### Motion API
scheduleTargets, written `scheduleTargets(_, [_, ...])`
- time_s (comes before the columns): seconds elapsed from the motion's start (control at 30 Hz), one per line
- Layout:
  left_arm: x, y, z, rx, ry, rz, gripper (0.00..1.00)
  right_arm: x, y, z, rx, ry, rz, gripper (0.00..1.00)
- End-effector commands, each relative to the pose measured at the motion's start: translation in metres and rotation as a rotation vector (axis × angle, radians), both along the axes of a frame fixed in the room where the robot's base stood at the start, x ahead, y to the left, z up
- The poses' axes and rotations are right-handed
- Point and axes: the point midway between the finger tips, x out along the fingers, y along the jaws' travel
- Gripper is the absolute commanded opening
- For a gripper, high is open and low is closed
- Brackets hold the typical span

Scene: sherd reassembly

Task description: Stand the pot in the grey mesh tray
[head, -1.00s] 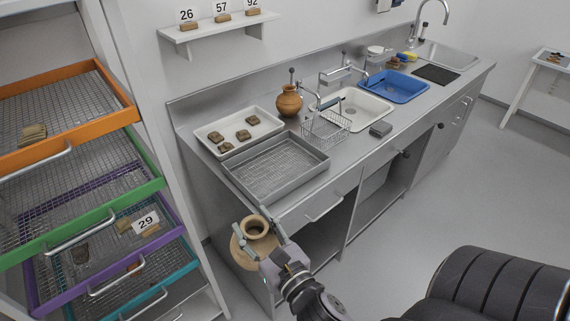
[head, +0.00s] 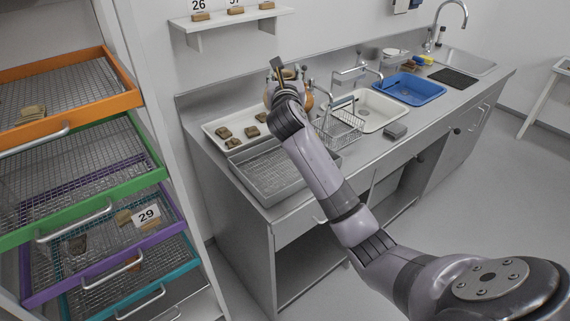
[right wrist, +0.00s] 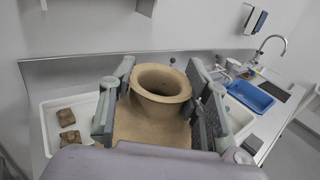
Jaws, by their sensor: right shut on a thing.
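My right gripper (head: 285,76) is shut on a tan, round-bellied pot (right wrist: 150,130) with a flared, open mouth. In the right wrist view a finger of the gripper (right wrist: 160,102) lies on each side of the pot, and its mouth faces up. In the head view my gripper and wrist hide most of it. The pot is raised over the back of the counter, past the tray. The grey mesh tray (head: 253,172) lies on the counter's near left part, empty where it shows; my right arm covers its right part. My left gripper is not in view.
A white tray with several sherds (head: 212,128) lies behind the mesh tray. A second, orange-brown pot (head: 309,101) stands behind my gripper, partly hidden. A wire basket (head: 340,128), a sink and a blue tub (head: 410,89) are to the right. A drawer rack (head: 85,160) stands left.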

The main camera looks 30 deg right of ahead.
Motion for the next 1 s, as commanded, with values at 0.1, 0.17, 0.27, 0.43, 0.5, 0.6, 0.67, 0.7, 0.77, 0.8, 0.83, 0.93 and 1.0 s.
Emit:
scheduleTargets(0.1, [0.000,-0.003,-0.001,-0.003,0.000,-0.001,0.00,0.001,-0.002,-0.017,0.003,0.004,-0.006,0.00])
scheduleTargets(0.17, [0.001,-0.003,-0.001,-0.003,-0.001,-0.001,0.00,0.000,-0.001,-0.033,0.003,0.006,-0.005,0.00])
scheduleTargets(0.27, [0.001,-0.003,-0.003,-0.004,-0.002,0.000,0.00,0.000,-0.001,-0.061,0.005,0.006,-0.004,0.00])
scheduleTargets(0.43, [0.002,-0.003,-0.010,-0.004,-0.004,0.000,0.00,0.001,-0.001,-0.107,0.003,0.004,-0.005,0.00])
scheduleTargets(0.5, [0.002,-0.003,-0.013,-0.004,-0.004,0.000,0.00,0.001,-0.001,-0.124,0.003,0.004,-0.003,0.00])
scheduleTargets(0.6, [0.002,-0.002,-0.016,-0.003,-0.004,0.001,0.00,0.001,-0.001,-0.141,0.001,0.002,-0.003,0.00])
scheduleTargets(0.67, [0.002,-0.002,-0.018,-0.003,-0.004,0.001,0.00,0.000,-0.002,-0.148,0.001,-0.001,-0.004,0.00])
scheduleTargets(0.7, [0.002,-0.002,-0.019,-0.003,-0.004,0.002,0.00,0.001,-0.002,-0.150,0.000,-0.001,-0.004,0.00])
scheduleTargets(0.77, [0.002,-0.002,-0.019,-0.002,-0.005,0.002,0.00,0.001,-0.001,-0.154,0.000,-0.001,-0.003,0.00])
scheduleTargets(0.8, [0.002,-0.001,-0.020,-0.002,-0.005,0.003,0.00,0.001,-0.001,-0.157,0.000,0.000,-0.004,0.00])
scheduleTargets(0.83, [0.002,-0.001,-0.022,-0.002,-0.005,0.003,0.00,0.001,-0.001,-0.162,0.001,0.001,-0.004,0.00])
scheduleTargets(0.93, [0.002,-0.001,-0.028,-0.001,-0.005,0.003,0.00,0.000,-0.001,-0.179,0.002,0.002,-0.004,0.00])
scheduleTargets(1.0, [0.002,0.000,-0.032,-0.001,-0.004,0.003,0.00,0.001,-0.002,-0.189,0.002,0.001,-0.004,0.00])
